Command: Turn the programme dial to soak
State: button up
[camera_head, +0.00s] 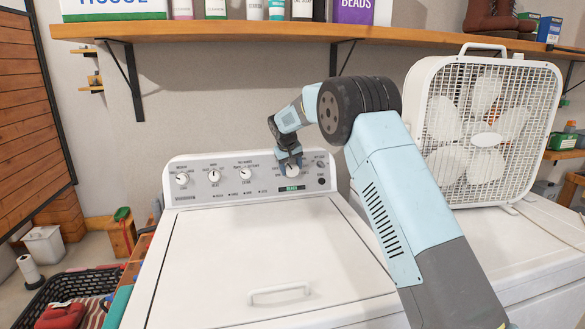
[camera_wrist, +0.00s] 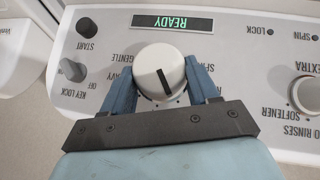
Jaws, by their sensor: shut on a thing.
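The programme dial (camera_wrist: 160,70) is a round white knob with a black pointer line on the washer's control panel (camera_head: 222,172). My gripper (camera_wrist: 157,80) is shut on the dial, with one blue finger on each side of it. In the head view the dial (camera_head: 292,171) sits at the panel's right part, under my gripper (camera_head: 291,164). In the wrist view, upside down, labels such as GENTLE and HEAVY show around the dial. The fingers hide other labels, and I cannot read a soak mark. The green display (camera_wrist: 172,22) reads READY.
START (camera_wrist: 87,28) and KEY LOCK (camera_wrist: 72,70) knobs sit close beside the dial. A softener/rinses knob (camera_wrist: 305,92) is on the other side. A box fan (camera_head: 485,130) stands to the right. A wooden shelf (camera_head: 240,31) with bottles runs above. The washer lid (camera_head: 255,250) is clear.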

jog(key=shift+f+n+h, duration=0.1)
jog(key=shift+n+h, duration=0.3)
jog(key=shift+t, duration=0.3)
jog(key=o, duration=1.1)
jog(key=shift+c, duration=0.2)
jog(key=shift+s+a, duration=0.1)
jog(key=v, duration=1.3)
jog(key=shift+a+r, duration=0.2)
jog(key=shift+r, duration=0.05)
jog(key=shift+s, duration=0.1)
